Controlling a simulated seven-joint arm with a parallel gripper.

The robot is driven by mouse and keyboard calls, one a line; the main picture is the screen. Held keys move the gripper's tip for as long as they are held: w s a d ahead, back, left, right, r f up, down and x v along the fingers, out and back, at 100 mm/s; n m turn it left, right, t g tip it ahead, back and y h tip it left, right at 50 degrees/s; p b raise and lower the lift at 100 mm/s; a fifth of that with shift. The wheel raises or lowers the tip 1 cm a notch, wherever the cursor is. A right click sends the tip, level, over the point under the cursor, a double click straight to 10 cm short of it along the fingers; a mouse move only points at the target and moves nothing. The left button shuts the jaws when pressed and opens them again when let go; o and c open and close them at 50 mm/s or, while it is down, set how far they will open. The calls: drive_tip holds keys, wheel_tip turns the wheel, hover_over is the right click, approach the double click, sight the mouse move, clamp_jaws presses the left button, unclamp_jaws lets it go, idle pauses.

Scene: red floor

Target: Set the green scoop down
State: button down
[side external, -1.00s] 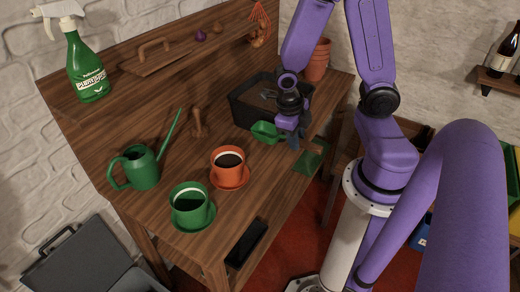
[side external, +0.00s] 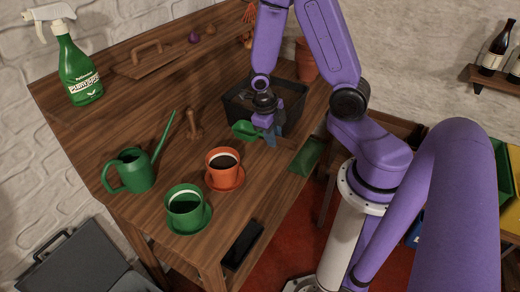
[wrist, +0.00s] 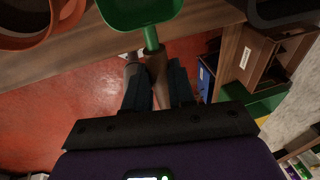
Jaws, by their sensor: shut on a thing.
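The green scoop (side external: 245,130) is over the wooden bench, between the orange cup and the dark tub. My gripper (side external: 268,138) is shut on its handle. In the wrist view the scoop's green pan (wrist: 140,10) is at the top, and its brown handle (wrist: 157,72) runs down between my two fingers (wrist: 155,90). The pan is over the bench edge area, with the red floor seen below my fingers. I cannot tell whether the pan touches the bench top.
The orange cup (side external: 223,174) and green cup (side external: 185,212) stand on saucers nearby. The dark tub (side external: 238,103) is just behind the scoop. A green flat piece (side external: 305,157) lies at the bench's right edge. A green watering can (side external: 132,173) and wooden dibber (side external: 193,126) stand further left.

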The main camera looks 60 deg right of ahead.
drive_tip(key=shift+w+d+f, duration=0.1)
drive_tip(key=shift+w+f, duration=0.3)
drive_tip(key=shift+w, duration=0.05)
drive_tip(key=w+f, duration=0.2)
drive_tip(key=w+d+f, duration=0.1)
drive_tip(key=w+f, duration=0.1)
drive_tip(key=f, duration=0.1)
drive_tip(key=shift+w+d+f, duration=0.1)
drive_tip(key=shift+d, duration=0.05)
drive_tip(key=shift+w+f, duration=0.15)
drive_tip(key=shift+f, duration=1.55)
drive_tip(key=shift+f, duration=0.1)
drive_tip(key=c, duration=0.9)
unclamp_jaws()
drive_tip(key=shift+c, duration=0.2)
